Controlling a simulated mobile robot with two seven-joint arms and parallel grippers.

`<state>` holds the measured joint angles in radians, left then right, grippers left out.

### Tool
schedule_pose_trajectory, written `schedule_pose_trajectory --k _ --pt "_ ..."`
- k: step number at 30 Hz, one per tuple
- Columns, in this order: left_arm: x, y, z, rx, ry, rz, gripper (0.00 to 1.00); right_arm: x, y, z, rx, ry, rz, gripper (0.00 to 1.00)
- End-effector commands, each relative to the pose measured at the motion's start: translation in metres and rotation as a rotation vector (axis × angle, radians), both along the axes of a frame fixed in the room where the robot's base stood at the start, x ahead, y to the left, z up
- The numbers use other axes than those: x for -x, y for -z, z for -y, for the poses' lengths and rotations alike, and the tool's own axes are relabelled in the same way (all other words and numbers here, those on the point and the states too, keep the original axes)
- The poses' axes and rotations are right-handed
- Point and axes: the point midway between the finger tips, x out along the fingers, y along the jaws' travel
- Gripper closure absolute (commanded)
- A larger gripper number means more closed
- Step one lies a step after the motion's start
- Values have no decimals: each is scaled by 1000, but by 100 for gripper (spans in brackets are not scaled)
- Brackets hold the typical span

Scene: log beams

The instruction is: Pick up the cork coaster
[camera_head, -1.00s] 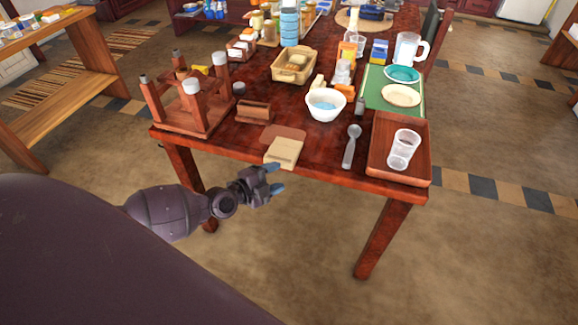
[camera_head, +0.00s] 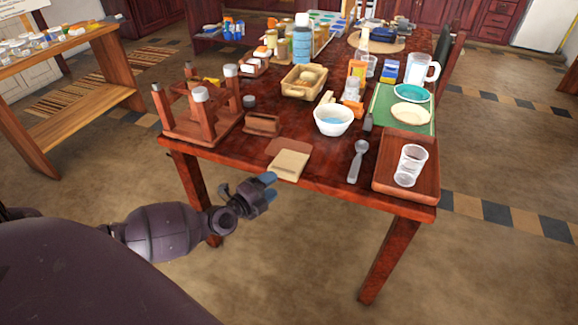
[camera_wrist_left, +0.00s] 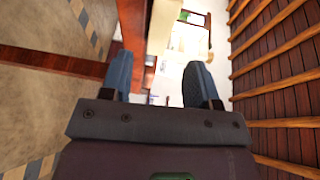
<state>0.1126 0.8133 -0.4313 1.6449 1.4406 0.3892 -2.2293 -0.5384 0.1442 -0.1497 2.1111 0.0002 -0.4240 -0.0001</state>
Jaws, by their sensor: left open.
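A flat tan square (camera_head: 289,164), which looks like the cork coaster, lies at the front edge of the dark red table, in front of a flat brown piece (camera_head: 286,147) that it seems to touch. My left gripper (camera_head: 267,188) is just off the table's front edge, below and left of the tan square in the head view. It is open, with its blue-grey fingers apart and nothing between them. In the left wrist view the two fingers (camera_wrist_left: 160,82) are spread wide; I cannot make out the coaster there. My right gripper is not in view.
On the table (camera_head: 228,152) are a small wooden holder (camera_head: 262,124), a white bowl (camera_head: 333,120), a spoon (camera_head: 357,160) and a wooden tray (camera_head: 391,182) with a clear cup. An upturned wooden stool-like rack (camera_head: 205,118) stands at the left. Floor in front is clear.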

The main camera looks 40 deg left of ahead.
Motion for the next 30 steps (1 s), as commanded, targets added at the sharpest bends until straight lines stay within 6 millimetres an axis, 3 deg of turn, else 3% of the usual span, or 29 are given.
schedule_pose_trajectory --k 13,24,30 --pt "-43 9 13 1 1 -4 45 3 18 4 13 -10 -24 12" --pt "-51 5 14 0 1 0 45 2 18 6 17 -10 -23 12" --pt "-51 5 13 0 1 0 75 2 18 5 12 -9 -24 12"
